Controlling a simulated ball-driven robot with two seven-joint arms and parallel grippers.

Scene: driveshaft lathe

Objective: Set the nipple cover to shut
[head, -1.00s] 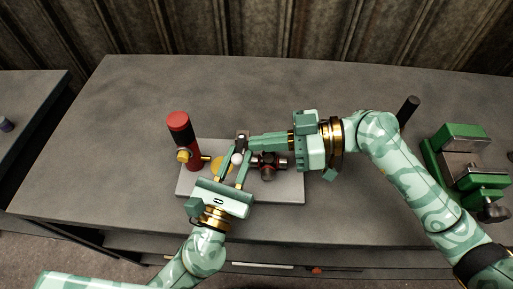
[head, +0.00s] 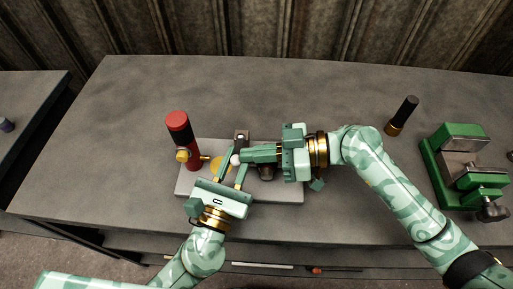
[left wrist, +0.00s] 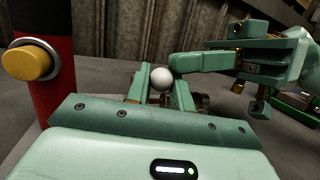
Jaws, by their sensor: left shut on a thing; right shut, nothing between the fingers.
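A white ball-shaped knob (head: 236,160) sits at my left gripper's fingers, above the grey base plate (head: 185,188). It also shows in the left wrist view (left wrist: 162,79). I cannot tell for sure which part is the nipple cover. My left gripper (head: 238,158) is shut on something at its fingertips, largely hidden.
A black cylinder (head: 403,114) and a green vise (head: 460,165) stand at right. The table's back is clear.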

